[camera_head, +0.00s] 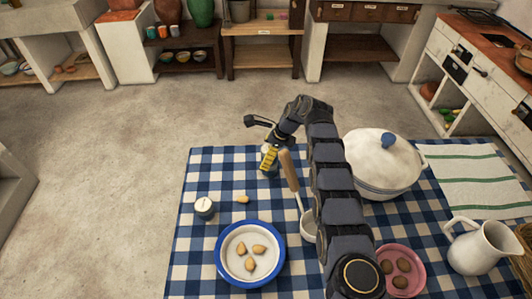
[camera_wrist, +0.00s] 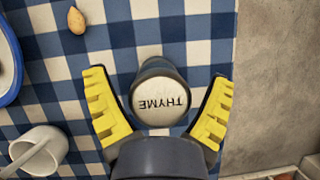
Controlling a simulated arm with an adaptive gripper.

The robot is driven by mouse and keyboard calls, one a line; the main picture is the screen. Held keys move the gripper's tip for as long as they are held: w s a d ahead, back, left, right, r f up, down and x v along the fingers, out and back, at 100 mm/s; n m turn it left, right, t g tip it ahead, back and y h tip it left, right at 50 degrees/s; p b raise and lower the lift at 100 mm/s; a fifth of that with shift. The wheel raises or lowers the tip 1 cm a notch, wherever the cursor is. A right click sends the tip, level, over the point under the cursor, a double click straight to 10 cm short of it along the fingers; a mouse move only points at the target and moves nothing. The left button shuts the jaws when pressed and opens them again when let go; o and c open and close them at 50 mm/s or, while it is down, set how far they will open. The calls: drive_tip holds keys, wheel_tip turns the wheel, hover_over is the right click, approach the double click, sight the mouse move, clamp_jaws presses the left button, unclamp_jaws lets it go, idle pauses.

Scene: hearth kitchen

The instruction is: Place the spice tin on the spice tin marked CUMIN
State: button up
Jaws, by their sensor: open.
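A spice tin with a pale lid reading THYME (camera_wrist: 160,98) stands on the checked cloth between my fingers in the wrist view. Its lettering appears upside down there. My gripper (camera_wrist: 158,80) is open, with one yellow finger on each side of the tin and gaps visible. In the head view my gripper (camera_head: 268,158) is near the table's far edge and partly hides this tin (camera_head: 270,173). A second dark tin with a pale lid (camera_head: 204,208) stands near the table's left edge. Its marking is too small to read. No CUMIN lettering is legible.
A blue-rimmed plate (camera_head: 222,270) holds several nut-like pieces, and one loose piece (camera_head: 243,198) lies behind it. A ladle (camera_head: 309,227) with a wooden handle is beside my arm. A lidded white pot (camera_head: 385,180), pink bowl (camera_head: 418,277) and jug (camera_head: 482,249) stand at right.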

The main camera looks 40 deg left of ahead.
drive_tip(key=shift+r, duration=0.1)
drive_tip(key=v, duration=1.2)
drive_tip(key=shift+w+d+r, duration=0.1)
drive_tip(key=shift+r, duration=0.05)
drive_tip(key=d+r+n+t+h, duration=0.1)
drive_tip(key=d+r+n, duration=0.1)
drive_tip(key=d+r, duration=0.6)
drive_tip(key=d+r+n, duration=0.2)
drive_tip(key=d+r, duration=0.2)
drive_tip(key=d, duration=0.8)
drive_tip(key=s+d+r+n+h, duration=0.1)
drive_tip(key=s+d+r+n, duration=0.25)
drive_tip(key=s+d, duration=0.8)
drive_tip(key=s+d+f+n+h, duration=0.1)
drive_tip(key=s+d, duration=0.5)
drive_tip(key=s, duration=0.3)
drive_tip(key=s+d+f+n+h, duration=0.1)
drive_tip(key=s+d+f+n, duration=0.1)
drive_tip(key=s+d, duration=0.5)
drive_tip(key=shift+s+d, duration=0.25)
drive_tip(key=shift+s, duration=0.85)
